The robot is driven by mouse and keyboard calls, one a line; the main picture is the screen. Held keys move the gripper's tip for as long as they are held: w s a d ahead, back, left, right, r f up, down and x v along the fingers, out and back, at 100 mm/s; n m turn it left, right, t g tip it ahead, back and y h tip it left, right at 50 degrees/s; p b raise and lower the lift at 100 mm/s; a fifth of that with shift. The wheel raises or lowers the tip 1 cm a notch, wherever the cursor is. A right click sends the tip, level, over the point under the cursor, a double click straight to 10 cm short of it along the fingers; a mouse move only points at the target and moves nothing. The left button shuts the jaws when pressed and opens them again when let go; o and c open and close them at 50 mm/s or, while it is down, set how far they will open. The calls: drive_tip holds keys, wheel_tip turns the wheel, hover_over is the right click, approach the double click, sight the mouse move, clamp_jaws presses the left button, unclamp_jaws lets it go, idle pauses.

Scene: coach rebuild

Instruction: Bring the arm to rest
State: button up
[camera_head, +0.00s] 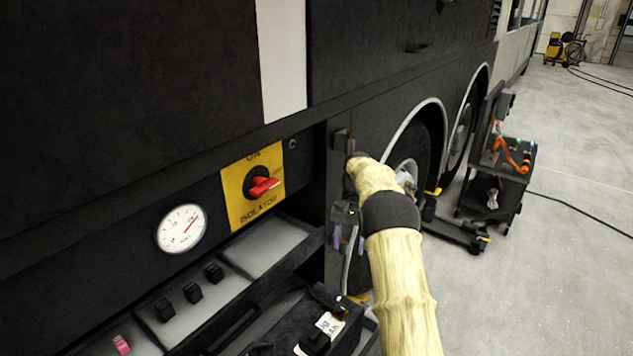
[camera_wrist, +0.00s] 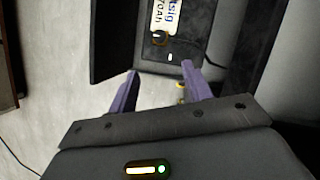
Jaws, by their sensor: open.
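My gripper (camera_head: 349,245) hangs beside the coach's open side compartment, its two purple fingers pointing down. In the wrist view my gripper (camera_wrist: 161,72) is open, with a clear gap between the fingers and nothing held. Beyond the fingertips is a dark box with a printed label (camera_wrist: 165,18) and a round knob (camera_wrist: 159,38). My arm, in a pale yellow cover, reaches forward from the lower right in the head view and bends at a dark joint.
The coach's panel carries a red isolator switch (camera_head: 262,187) on a yellow plate and a round gauge (camera_head: 181,229). Below is a tray (camera_head: 268,247) with small black parts. A tool cart (camera_head: 497,172) stands by the wheels. Open floor (camera_head: 560,270) lies to the right, crossed by a cable.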

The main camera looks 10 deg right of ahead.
drive_tip(key=s+a+r+n+t+h+p, duration=0.1)
drive_tip(key=s+r+n+t+p, duration=0.1)
drive_tip(key=s, duration=1.2)
drive_tip(key=s+a+r+n+t+p, duration=0.2)
drive_tip(key=s+r, duration=0.4)
drive_tip(key=s, duration=0.9)
drive_tip(key=t+p, duration=0.1)
drive_tip(key=t, duration=0.1)
drive_tip(key=shift+r+n+t+h+p, duration=0.25)
drive_tip(key=shift+n+t+h+p, duration=0.05)
drive_tip(key=shift+t+h+p, duration=0.1)
